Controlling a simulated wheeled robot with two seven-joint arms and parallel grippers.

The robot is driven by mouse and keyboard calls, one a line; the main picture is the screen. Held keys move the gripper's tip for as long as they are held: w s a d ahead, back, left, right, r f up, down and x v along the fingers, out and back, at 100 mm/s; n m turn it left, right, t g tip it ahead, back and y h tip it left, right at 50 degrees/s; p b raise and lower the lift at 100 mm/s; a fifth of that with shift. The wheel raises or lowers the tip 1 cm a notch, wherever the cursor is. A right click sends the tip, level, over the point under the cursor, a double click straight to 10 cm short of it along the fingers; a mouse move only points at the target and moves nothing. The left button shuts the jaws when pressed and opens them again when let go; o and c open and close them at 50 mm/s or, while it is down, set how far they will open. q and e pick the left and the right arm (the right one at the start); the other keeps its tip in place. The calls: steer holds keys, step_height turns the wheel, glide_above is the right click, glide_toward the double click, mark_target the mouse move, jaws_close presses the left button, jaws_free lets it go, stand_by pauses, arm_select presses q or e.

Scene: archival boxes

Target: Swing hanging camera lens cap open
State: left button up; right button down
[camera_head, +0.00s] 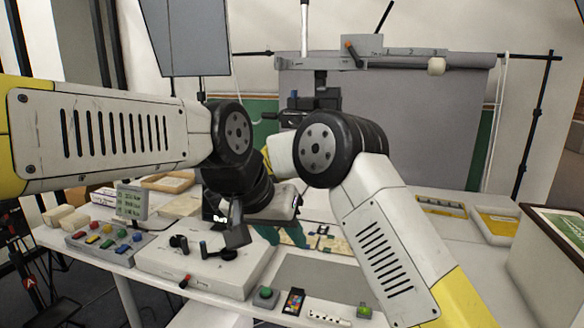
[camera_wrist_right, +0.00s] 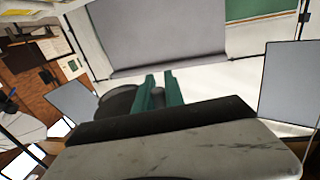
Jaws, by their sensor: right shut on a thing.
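The black camera (camera_head: 296,118) hangs from the overhead rail at the back centre in the head view. Its lens side is largely hidden by my right arm's joint. In the right wrist view, a dark round disc (camera_wrist_right: 116,104), which looks like the lens cap, is beside my right gripper (camera_wrist_right: 158,80). The green fingers are closed on a small dark part at its edge. My right gripper is hidden in the head view. My left gripper (camera_head: 279,236) points down over the table, its green fingers apart, with nothing seen between them.
The white table below carries a button panel (camera_head: 108,242), a control box with black knobs (camera_head: 195,262), a grey mat (camera_head: 315,277) and small items at the front edge. A grey backdrop (camera_head: 425,125) hangs behind the camera. A dark-edged cabinet (camera_head: 545,245) stands at right.

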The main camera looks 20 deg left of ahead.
steer(key=shift+w+d, duration=0.15)
stand_by(0.4)
steer(key=c, duration=1.4)
jaws_free()
